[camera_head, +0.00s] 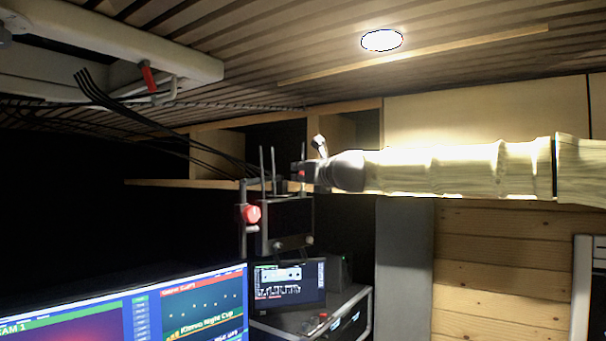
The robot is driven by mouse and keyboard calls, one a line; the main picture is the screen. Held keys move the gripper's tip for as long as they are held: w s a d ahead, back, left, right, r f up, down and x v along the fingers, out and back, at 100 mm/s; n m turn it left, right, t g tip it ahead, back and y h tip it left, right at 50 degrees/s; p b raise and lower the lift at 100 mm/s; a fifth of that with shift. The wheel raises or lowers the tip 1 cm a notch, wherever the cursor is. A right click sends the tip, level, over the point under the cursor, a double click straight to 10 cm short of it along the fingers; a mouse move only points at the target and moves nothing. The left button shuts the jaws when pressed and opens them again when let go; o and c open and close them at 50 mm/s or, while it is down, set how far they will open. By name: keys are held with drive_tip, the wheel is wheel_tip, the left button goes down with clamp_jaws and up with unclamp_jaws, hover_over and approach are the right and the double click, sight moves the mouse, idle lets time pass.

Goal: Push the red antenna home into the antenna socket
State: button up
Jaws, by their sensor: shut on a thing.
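My arm reaches in from the right, and my gripper (299,178) is at its end, small and dark in the middle of the picture. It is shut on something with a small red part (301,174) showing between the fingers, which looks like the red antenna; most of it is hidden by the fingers. Just left of and below the gripper is a dark boxy unit (285,222) with thin dark antennas (273,165) standing upright on it. The antenna socket cannot be made out, and I cannot tell whether the antenna touches it.
A red round part (252,214) sits on an upright post left of the unit. A wooden shelf (160,183) runs behind. Black cables (150,130) hang from the upper left. Monitors (205,305) and a small screen (290,285) stand below.

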drive_tip(key=shift+f+b, duration=0.8)
drive_tip(key=shift+f, duration=0.05)
drive_tip(key=o, duration=0.9)
drive_tip(key=v, duration=1.2)
